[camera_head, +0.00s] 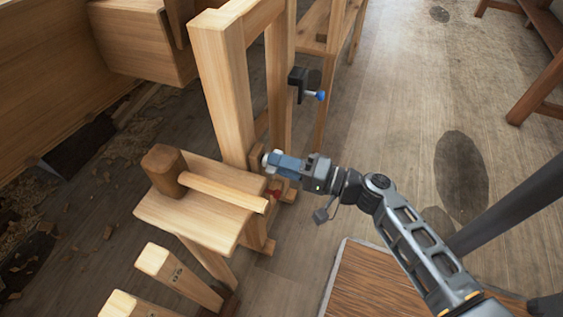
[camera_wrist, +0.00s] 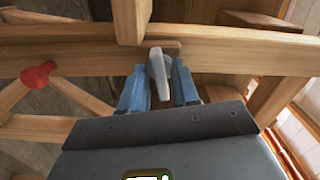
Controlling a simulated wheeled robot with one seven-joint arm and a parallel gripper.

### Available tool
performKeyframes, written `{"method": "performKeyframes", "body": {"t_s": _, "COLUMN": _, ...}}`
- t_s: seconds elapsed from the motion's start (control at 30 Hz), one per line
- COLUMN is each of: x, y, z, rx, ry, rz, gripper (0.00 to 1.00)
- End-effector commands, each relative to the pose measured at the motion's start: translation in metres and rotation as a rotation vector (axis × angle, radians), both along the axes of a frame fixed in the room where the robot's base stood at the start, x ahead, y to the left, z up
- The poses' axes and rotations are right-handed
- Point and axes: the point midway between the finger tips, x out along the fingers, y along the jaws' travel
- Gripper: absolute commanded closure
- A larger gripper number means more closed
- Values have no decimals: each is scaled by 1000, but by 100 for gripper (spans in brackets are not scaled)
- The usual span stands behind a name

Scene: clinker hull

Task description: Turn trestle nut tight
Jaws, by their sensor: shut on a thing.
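The trestle nut (camera_wrist: 157,72) is a light grey, wing-like piece in the wrist view, in front of a wooden rail of the trestle (camera_wrist: 230,48). My gripper (camera_wrist: 160,85) has its two blue fingers on either side of the nut, shut on it. In the head view my gripper (camera_head: 272,162) reaches from the right to the trestle's upright (camera_head: 222,95), and a pale bit of the nut shows at its tip. The bolt behind the nut is hidden.
A stool (camera_head: 170,215) with a wooden mallet (camera_head: 165,170) on it stands left of my gripper. A black clamp with a blue knob (camera_head: 320,95) sits on the upright above. A red knob (camera_wrist: 38,74) shows on the rail. Open floor lies to the right.

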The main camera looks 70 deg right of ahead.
Motion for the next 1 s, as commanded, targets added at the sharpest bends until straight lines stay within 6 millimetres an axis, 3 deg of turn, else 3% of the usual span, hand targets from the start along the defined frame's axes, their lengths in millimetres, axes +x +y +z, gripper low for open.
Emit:
{"method": "performKeyframes", "body": {"t_s": 0.33, "x": 0, "y": 0, "z": -1, "rx": 2, "ry": 2, "rz": 0, "gripper": 100}}
{"method": "performKeyframes", "body": {"t_s": 0.37, "x": 0, "y": 0, "z": -1, "rx": 2, "ry": 2, "rz": 0, "gripper": 67}}
{"method": "performKeyframes", "body": {"t_s": 0.43, "x": 0, "y": 0, "z": -1, "rx": 2, "ry": 2, "rz": 0, "gripper": 62}}
{"method": "performKeyframes", "body": {"t_s": 0.73, "x": -5, "y": 0, "z": -1, "rx": 1, "ry": 2, "rz": -1, "gripper": 62}}
{"method": "performKeyframes", "body": {"t_s": 1.0, "x": -45, "y": -2, "z": -1, "rx": 4, "ry": 4, "rz": -3, "gripper": 62}}
